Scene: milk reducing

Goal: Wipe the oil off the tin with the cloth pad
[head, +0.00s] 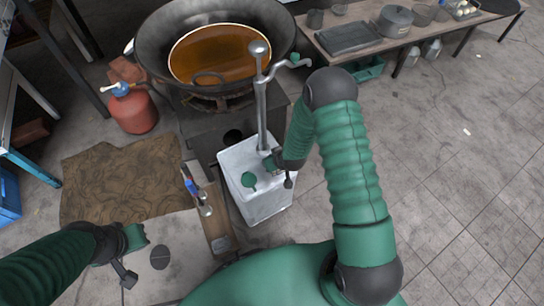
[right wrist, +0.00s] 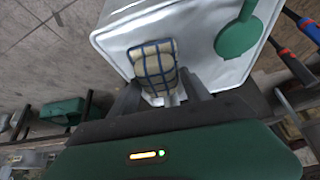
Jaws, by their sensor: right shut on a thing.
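The white square tin (head: 240,163) stands on the floor in the middle, with a green round cap (head: 248,180) on its top. The tin also shows in the right wrist view (right wrist: 195,25). My right gripper (head: 278,168) is at the right side of the tin's top. It is shut on the cloth pad (right wrist: 153,66), a cream pad with blue checks, which overlaps the tin in the right wrist view; whether they touch is unclear. No oil can be made out on the tin. My left gripper (head: 126,277) is at the lower left, away from the tin; its jaw state is unclear.
A metal pump with a crank (head: 262,105) rises at the tin's back edge. Behind is a large wok (head: 150,50) of brown liquid on a stove. Tools (head: 195,190) are beside the tin.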

